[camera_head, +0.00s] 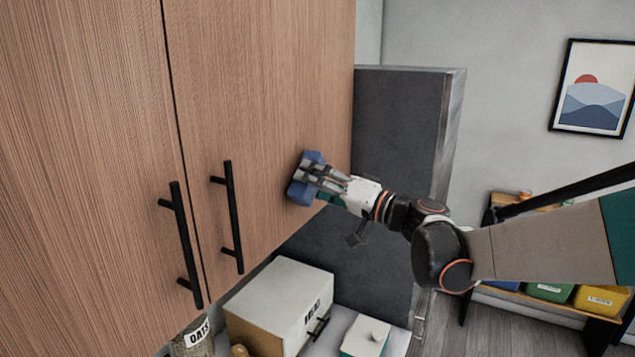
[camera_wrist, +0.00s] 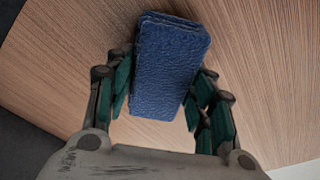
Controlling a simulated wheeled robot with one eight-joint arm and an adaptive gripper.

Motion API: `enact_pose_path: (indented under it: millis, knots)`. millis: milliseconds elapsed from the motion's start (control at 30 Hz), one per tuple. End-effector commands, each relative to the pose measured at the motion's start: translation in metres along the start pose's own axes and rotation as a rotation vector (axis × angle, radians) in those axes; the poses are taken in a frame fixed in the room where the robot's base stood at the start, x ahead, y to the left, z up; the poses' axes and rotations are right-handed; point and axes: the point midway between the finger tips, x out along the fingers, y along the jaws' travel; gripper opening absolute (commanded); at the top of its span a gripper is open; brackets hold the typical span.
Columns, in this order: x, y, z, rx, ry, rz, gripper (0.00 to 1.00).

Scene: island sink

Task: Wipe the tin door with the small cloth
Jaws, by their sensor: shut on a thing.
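A small folded blue cloth (camera_head: 303,185) is held in my gripper (camera_head: 318,178). In the wrist view the blue cloth (camera_wrist: 170,55) sits between the green-padded fingers (camera_wrist: 163,95), with wood grain behind it. The cloth is at the lower right part of the right wood-grain cabinet door (camera_head: 265,90), to the right of that door's black handle (camera_head: 232,217). It looks to be against the door face, but firm contact cannot be told. I see no label marking a tin door; both upper doors look like wood, and both are shut.
The left cabinet door (camera_head: 90,150) has a long black handle (camera_head: 185,245) standing out. Below are a white box (camera_head: 280,300), a jar marked OATS (camera_head: 193,340) and a white-lidded container (camera_head: 367,335). A dark grey tall panel (camera_head: 395,120) stands right of the doors.

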Motion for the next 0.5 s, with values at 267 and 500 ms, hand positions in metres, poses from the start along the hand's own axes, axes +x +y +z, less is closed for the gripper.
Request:
enact_pose_path:
  millis: [267,500]
  knots:
    - [0.0051,0.0,0.0008,0.0,0.0,0.0,0.3]
    - [0.0093,0.0002,0.0013,0.0,0.0,0.0,0.3]
